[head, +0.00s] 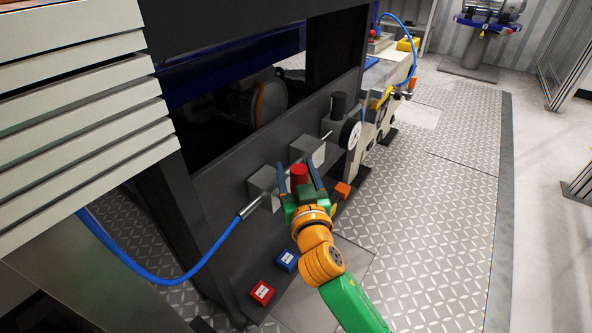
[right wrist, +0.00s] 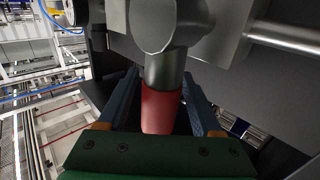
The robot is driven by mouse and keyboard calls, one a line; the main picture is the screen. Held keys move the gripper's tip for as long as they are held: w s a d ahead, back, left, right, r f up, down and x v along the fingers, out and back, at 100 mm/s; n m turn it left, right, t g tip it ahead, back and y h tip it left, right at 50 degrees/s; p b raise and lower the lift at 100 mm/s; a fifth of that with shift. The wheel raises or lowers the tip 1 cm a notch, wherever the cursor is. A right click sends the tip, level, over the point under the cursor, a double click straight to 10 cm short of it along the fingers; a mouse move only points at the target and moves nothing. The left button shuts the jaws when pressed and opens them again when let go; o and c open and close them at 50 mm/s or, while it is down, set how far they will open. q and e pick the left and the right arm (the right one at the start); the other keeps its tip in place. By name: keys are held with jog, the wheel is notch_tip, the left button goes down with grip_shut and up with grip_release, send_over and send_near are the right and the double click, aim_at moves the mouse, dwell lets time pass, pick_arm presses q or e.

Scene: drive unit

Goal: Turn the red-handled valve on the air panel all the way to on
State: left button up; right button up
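The red valve handle (head: 299,174) sticks out from the grey valve block (head: 262,187) on the dark air panel (head: 228,215). My right gripper (head: 299,172) is at the handle, with one finger on each side of it. In the right wrist view the red handle (right wrist: 160,110) sits on a grey metal stem (right wrist: 165,70) between the two blue fingers of the gripper (right wrist: 165,95). The fingers are spread, and a dark gap shows beside the handle on the left, so they are not closed on it. My left gripper is not in view.
A blue hose (head: 160,281) runs into the valve block's left side. Red (head: 262,292), blue (head: 287,260) and orange (head: 343,190) boxes are low on the panel. The tread-plate floor at right is clear.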

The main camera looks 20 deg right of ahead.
grip_shut()
dwell(1.2)
